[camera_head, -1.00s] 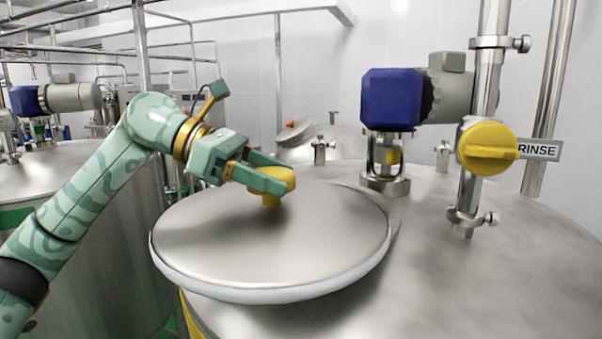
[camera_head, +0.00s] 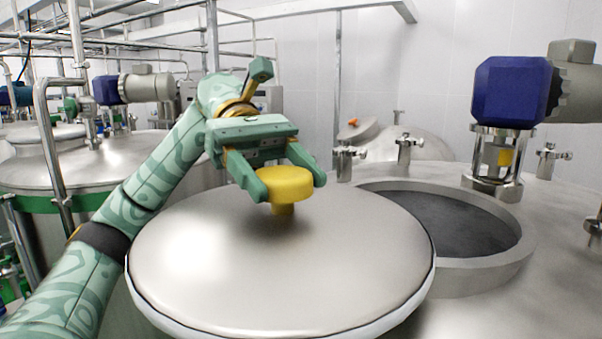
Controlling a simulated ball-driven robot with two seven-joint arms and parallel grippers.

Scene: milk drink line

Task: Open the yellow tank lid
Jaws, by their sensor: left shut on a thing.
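The round steel lid (camera_head: 330,265) has a yellow knob (camera_head: 284,183) standing on its top. My left gripper (camera_head: 291,186) is shut on the knob, one finger on each side of it. The lid is swung to the left of the round tank opening (camera_head: 450,222), which shows a dark inside. The lid still overlaps the left edge of the opening's raised rim (camera_head: 490,275). My right gripper does not show.
A blue and grey motor (camera_head: 510,92) stands on a steel mount behind the opening. Steel clamp fittings (camera_head: 404,150) stand at the tank's back. Other tanks (camera_head: 85,160) and pipes fill the left background.

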